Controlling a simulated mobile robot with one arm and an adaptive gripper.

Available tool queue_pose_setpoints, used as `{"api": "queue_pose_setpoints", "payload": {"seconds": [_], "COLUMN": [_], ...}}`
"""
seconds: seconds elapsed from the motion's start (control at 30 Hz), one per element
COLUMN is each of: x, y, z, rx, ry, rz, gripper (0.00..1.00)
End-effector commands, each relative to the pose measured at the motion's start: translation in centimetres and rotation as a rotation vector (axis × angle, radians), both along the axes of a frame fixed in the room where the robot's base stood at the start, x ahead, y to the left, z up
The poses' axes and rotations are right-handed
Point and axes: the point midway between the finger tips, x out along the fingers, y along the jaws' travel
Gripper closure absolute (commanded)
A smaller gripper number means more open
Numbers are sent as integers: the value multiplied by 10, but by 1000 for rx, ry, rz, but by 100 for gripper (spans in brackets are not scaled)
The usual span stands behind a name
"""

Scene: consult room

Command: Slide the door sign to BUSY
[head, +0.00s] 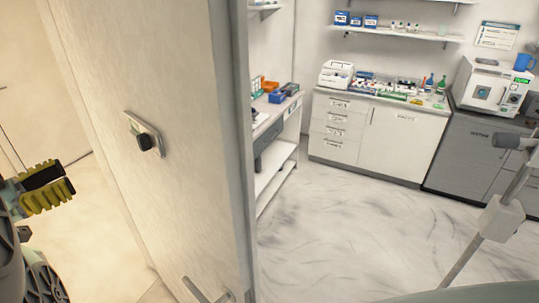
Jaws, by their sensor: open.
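The door sign (155,135) is a small pale plate on the face of the light door (190,80), left of the picture's middle. A dark square slider knob (144,142) stands out from its lower middle. A small green patch shows at its upper left. Any lettering is too small to read. My gripper (66,179), with yellow ridged fingers, is at the left edge, lower than the sign and to its left. It is open, with a narrow gap between the fingers, empty and apart from the sign and door.
A door handle (205,292) sticks out low on the door. The door's edge (237,150) stands upright in mid-picture. Beyond it are a side shelf (290,120), white cabinets (385,130) and grey cabinets (470,150). The marbled floor (350,230) is clear. A grey pole (480,240) stands at right.

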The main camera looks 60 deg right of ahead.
Motion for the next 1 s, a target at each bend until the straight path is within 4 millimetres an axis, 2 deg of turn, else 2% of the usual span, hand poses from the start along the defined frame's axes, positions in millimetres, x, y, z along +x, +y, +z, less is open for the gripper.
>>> {"api": "queue_pose_setpoints", "payload": {"seconds": [0.13, 0.23, 0.7, 0.83, 1.0], "x": [4, 2, -12, -16, -17], "y": [-4, -16, -111, -132, -150], "z": [-2, 1, 4, 2, -1], "rx": [34, 36, 29, 30, 30], "ry": [46, 46, 45, 43, 44], "rz": [6, 6, 5, 4, 8], "gripper": [50, 50, 50, 50, 50]}}
